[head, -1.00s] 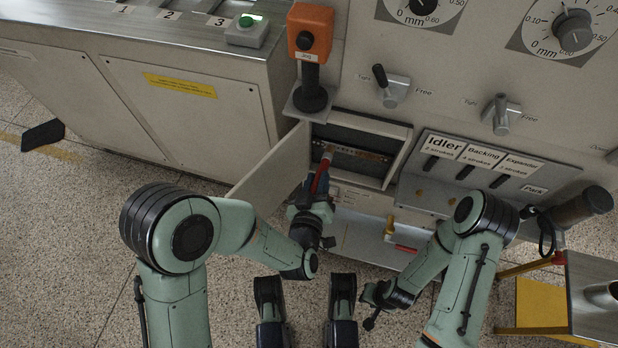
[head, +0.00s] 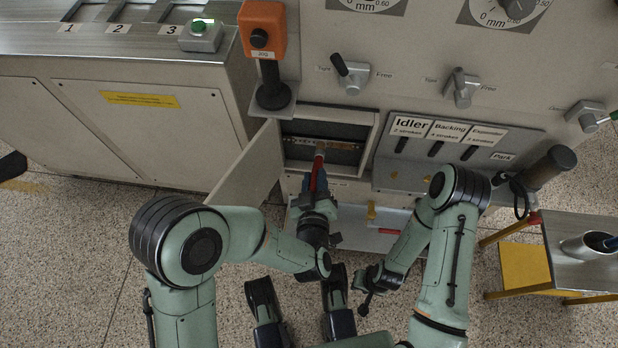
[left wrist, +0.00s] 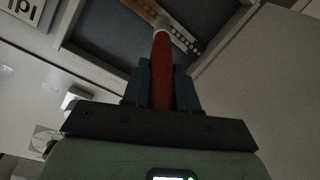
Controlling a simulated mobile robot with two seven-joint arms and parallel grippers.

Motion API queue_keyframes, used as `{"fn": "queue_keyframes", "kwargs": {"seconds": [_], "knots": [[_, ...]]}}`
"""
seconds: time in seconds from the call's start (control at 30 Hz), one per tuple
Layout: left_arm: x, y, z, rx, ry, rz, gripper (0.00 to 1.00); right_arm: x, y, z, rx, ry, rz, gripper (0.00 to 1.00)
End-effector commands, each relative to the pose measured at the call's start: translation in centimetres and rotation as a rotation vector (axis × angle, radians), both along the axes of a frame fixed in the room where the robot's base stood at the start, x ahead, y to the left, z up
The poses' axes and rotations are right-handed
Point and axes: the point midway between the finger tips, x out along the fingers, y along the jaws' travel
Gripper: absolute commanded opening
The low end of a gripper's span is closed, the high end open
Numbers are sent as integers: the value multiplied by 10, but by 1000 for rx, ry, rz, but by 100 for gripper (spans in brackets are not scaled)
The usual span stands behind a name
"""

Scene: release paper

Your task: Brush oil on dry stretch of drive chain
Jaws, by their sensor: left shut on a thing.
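My left gripper (head: 316,190) is shut on the red handle of a brush (head: 319,170), which points into an open compartment in the machine's front. The drive chain (head: 343,144) runs across this compartment as a thin brownish strip. In the left wrist view the fingers (left wrist: 160,85) clasp the red brush handle (left wrist: 162,65), and its pale ferrule reaches the chain (left wrist: 190,42). The brush tip overlaps the chain there; I cannot tell whether they touch. My right gripper (head: 366,296) hangs low in front of the machine, small and dark; its jaws are unclear.
The compartment door (head: 245,175) stands open on the left. An orange control box (head: 262,28) on a black post is above it. The lever panel (head: 450,145) lies to the right.

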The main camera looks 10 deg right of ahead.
Motion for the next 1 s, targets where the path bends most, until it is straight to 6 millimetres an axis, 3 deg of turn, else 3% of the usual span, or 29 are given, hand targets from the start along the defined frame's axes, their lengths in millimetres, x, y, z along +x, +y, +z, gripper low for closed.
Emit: {"fn": "queue_keyframes", "kwargs": {"seconds": [0.2,0.37,1.0], "knots": [[-6,-20,1,-1,-2,-2,0,0,0,1,0,0,0,30],[-9,-24,1,-1,-1,-2,0,0,0,1,0,0,0,30],[4,12,0,0,0,0,0,0,0,-1,0,0,0,30]]}}
